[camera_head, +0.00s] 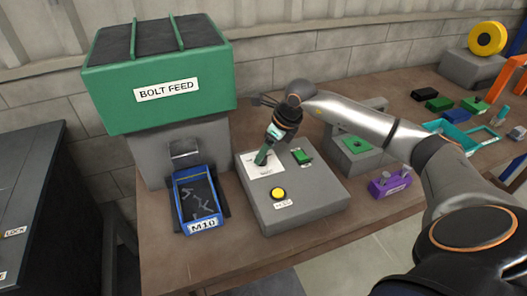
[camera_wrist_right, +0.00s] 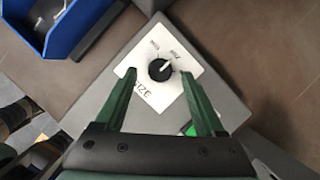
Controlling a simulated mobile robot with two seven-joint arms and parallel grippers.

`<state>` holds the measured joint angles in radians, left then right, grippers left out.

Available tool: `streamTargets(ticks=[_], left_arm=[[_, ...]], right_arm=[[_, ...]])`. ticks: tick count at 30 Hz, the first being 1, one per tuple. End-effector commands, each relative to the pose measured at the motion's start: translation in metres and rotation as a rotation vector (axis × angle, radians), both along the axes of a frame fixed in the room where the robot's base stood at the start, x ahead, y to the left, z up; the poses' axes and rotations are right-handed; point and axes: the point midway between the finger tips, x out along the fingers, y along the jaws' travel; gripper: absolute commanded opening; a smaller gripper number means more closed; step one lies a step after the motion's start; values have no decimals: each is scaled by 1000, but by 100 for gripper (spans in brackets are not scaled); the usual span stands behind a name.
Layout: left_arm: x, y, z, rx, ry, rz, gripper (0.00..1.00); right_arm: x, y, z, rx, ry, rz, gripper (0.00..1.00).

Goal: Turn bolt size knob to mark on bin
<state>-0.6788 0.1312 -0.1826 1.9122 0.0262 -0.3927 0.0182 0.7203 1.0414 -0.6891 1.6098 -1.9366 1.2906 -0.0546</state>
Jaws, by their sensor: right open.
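The bolt size knob (camera_wrist_right: 158,70) is a small black round knob on a white dial plate (camera_wrist_right: 185,38). Its white pointer aims toward the upper-right mark in the right wrist view; the marks are too small to read surely. My right gripper (camera_wrist_right: 159,75) is open, its green fingertips on either side of the knob, with gaps visible. In the head view the right gripper (camera_head: 262,158) hides the knob over the plate (camera_head: 267,169). The blue bin (camera_head: 181,218) carries a label reading M10 (camera_head: 203,225) and holds several bolts. My left gripper is out of view.
The grey control box (camera_head: 318,198) also bears a yellow button (camera_head: 278,193) and a green switch (camera_head: 302,156). The green BOLT FEED hopper (camera_head: 200,105) stands behind the bin. A purple block (camera_head: 390,184) lies right of the box.

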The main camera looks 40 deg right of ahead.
Motion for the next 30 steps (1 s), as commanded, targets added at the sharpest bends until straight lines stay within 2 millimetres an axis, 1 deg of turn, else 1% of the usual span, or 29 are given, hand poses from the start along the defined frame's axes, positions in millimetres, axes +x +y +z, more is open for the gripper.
streamTargets(ticks=[3, 6, 15, 16, 30], left_arm=[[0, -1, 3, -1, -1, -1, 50], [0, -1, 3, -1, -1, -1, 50], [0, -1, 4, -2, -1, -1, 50], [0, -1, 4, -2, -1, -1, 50], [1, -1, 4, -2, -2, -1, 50]], right_arm=[[5, 2, -13, 2, 2, 0, 72], [7, 3, -19, 0, 0, 1, 72], [8, 3, -22, -1, -1, 1, 72], [8, 3, -22, -1, -1, 1, 70], [8, 3, -21, -1, -1, 1, 18]])
